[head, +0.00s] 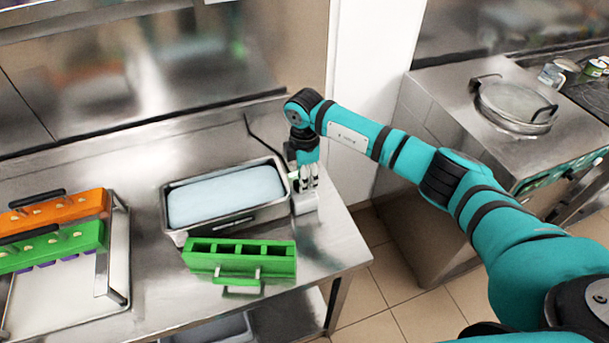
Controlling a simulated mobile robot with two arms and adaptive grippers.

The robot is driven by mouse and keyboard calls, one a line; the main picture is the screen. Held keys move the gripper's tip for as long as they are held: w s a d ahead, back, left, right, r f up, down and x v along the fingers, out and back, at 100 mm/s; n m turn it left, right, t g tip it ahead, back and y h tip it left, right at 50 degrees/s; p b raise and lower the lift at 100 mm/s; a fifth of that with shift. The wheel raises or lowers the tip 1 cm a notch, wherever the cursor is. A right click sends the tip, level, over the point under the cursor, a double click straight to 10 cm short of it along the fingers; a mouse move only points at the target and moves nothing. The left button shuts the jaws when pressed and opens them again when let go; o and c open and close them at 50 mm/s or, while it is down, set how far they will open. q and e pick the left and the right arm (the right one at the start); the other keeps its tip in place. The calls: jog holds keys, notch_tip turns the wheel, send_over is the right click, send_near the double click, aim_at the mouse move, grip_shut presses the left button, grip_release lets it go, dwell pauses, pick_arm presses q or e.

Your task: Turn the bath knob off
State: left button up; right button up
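The bath (174,226) is a steel rectangular tank of pale blue liquid on the steel table. A small light-grey control unit (306,204) stands at its right end. The knob itself cannot be made out; my gripper covers that spot. My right gripper (309,184) points down just above the control unit, at the bath's right rim. Its fingertips are small and close to the unit; whether they touch the knob or are closed on it is not clear. My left gripper is not in view.
A green mold with a handle (240,262) sits in front of the bath. A lidded pot (516,102) is on the right counter. A floor gap separates table and counter.

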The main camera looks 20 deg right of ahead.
grip_shut()
jog(key=n+b, duration=0.3)
jog(key=shift+w+f+n+b, duration=0.2)
jog(key=shift+w+n+b, duration=0.1)
jog(key=shift+n+b, duration=0.1)
jog(key=n+b, duration=0.3)
jog(key=shift+w+a+n, duration=0.15)
jog(key=shift+n, duration=0.15)
jog(key=n+b, duration=0.4)
jog(key=n, duration=0.1)
jog(key=shift+w+a+b, duration=0.15)
jog(key=shift+a+b, duration=0.05)
jog(key=shift+b, duration=0.1)
jog(key=n+b, duration=0.2)
jog(key=n, duration=0.1)
jog(key=shift+a+r+n, duration=0.15)
jog(key=shift+a+n, duration=0.05)
jog(key=shift+n, duration=0.1)
jog(key=shift+a+r+n+b, duration=0.1)
jog(key=shift+n+b, duration=0.45)
jog(key=shift+n, duration=0.45)
